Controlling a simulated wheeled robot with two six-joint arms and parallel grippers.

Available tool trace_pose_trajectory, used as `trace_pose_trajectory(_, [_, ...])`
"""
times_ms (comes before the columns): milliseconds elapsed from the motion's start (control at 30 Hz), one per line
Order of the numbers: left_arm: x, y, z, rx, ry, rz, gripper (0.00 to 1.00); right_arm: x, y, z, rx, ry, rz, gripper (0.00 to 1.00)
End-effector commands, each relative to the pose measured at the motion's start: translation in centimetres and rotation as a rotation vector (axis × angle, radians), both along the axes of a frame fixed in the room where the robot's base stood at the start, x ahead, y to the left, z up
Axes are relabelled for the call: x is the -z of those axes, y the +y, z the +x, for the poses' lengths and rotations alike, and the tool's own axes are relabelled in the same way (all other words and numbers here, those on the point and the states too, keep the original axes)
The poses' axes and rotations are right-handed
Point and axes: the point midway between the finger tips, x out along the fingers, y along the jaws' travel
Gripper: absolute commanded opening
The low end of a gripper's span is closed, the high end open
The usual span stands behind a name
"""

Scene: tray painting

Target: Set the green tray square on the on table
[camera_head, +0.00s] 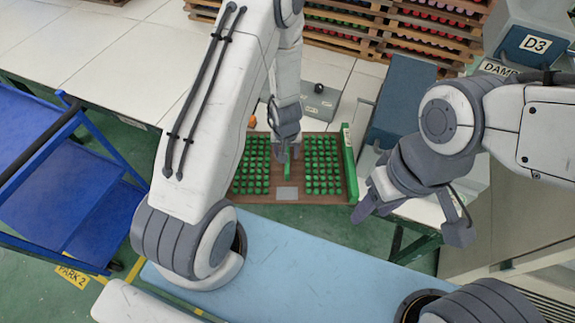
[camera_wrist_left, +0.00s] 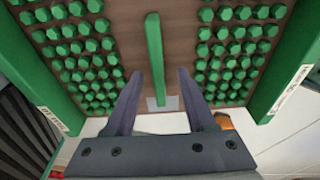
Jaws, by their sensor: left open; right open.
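The green tray (camera_head: 350,168) is in the middle of the head view, with a brown floor, rows of green pegs, a green centre bar and a small grey plate. It also shows in the left wrist view (camera_wrist_left: 290,72), with a label on each side wall. My left gripper (camera_head: 287,152) is above the tray's middle. In the left wrist view its open fingers (camera_wrist_left: 160,76) lie either side of the green bar (camera_wrist_left: 154,55); contact cannot be told. My right gripper (camera_head: 412,222) is open and empty, right of the tray. The white table (camera_head: 120,50) lies behind; my left arm hides part of it.
A grey box with a black knob (camera_head: 318,100) and a small orange object (camera_head: 252,121) are behind the tray. Wooden racks of coloured pegs (camera_head: 400,30) stand at the back.

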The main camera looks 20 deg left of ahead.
Motion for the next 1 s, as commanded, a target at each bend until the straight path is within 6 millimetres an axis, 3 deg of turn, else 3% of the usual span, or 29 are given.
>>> trace_pose_trajectory(33, [1.5, -0.1, 0.1, 0.000, 0.001, 0.000, 0.55, 1.2, 0.0, 0.0, 0.000, 0.000, 0.000, 0.50])
trace_pose_trajectory(200, [3.7, -0.1, 0.4, 0.000, 0.001, -0.001, 0.55, 2.8, 0.0, 0.0, 0.000, 0.000, 0.000, 0.50])
trace_pose_trajectory(467, [3.6, -0.1, 0.5, -0.001, 0.000, -0.001, 0.55, 2.6, 0.0, 0.0, 0.000, 0.000, 0.000, 0.50])
trace_pose_trajectory(600, [3.6, -0.1, 0.5, 0.000, 0.000, -0.001, 0.01, 2.6, 0.0, 0.0, 0.000, 0.000, 0.000, 0.50])
trace_pose_trajectory(1000, [3.6, -0.2, 0.4, 0.000, 0.001, -0.001, 0.00, 2.6, 0.0, 0.0, 0.000, 0.000, 0.000, 0.50])
